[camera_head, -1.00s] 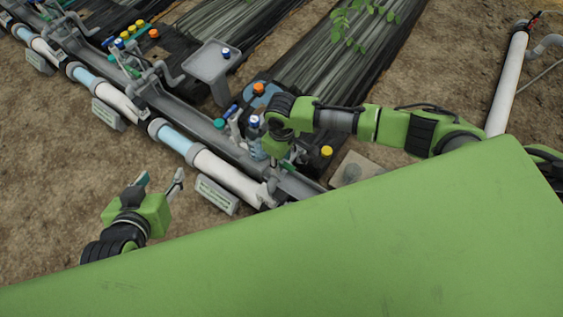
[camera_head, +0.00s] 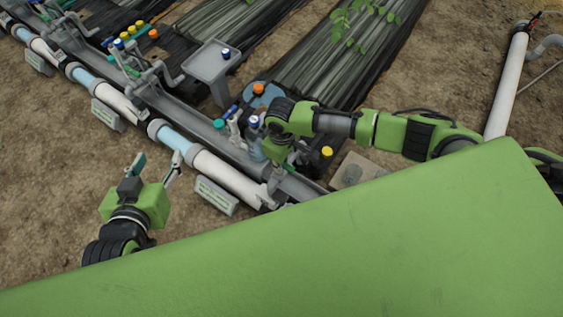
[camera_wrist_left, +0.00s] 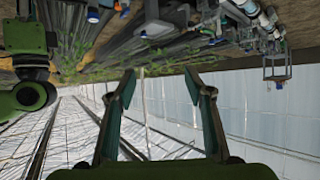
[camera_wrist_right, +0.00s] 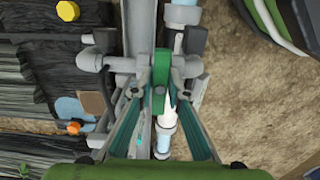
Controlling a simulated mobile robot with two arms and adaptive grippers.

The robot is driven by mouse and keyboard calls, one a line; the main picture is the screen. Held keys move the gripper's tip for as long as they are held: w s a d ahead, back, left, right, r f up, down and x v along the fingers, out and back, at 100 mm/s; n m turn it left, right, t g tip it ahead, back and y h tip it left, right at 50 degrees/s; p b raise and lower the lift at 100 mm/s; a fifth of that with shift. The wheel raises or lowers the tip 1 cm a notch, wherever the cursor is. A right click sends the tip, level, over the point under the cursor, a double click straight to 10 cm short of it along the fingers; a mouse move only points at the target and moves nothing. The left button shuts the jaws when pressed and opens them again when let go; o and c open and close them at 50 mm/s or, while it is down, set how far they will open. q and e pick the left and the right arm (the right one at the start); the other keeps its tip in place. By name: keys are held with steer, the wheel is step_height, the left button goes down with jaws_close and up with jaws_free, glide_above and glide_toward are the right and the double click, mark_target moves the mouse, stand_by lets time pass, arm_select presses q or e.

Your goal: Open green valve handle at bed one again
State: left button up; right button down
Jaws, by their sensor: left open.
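The green valve handle (camera_wrist_right: 160,75) shows in the right wrist view, on a grey valve in the pipework, pointing along the pipe. My right gripper (camera_wrist_right: 160,100) is open, its fingers on either side of the handle's lower end; I see no clear contact. In the head view my right gripper (camera_head: 287,167) is over the pipe, and the arm mostly hides the handle there. My left gripper (camera_head: 156,163) is open and empty above the soil on the near side of the pipe. Its open fingers also show in the left wrist view (camera_wrist_left: 160,85).
A white and light-blue pipe (camera_head: 220,172) runs diagonally with grey label plates (camera_head: 216,195) beside it. A grey stand (camera_head: 208,65), an orange cap (camera_head: 259,89) and a yellow cap (camera_head: 327,151) are near my right arm. The soil at left is clear.

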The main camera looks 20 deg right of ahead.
steer(key=n+p, duration=0.2)
steer(key=n, duration=1.2)
steer(key=shift+n, duration=0.3)
steer(key=n, duration=0.3)
arm_select(q)
steer(key=s+a+f+g+y, duration=0.1)
steer(key=s+a+f+g, duration=0.2)
steer(key=s+f+g, duration=0.2)
steer(key=shift+s+a+f, duration=0.15)
steer(key=shift+s+f, duration=0.8)
steer(key=shift+s, duration=1)
arm_select(e)
steer(key=shift+n, duration=0.9)
steer(key=c, duration=1.9)
jaws_free()
arm_select(q)
steer(key=shift+g+y, duration=0.3)
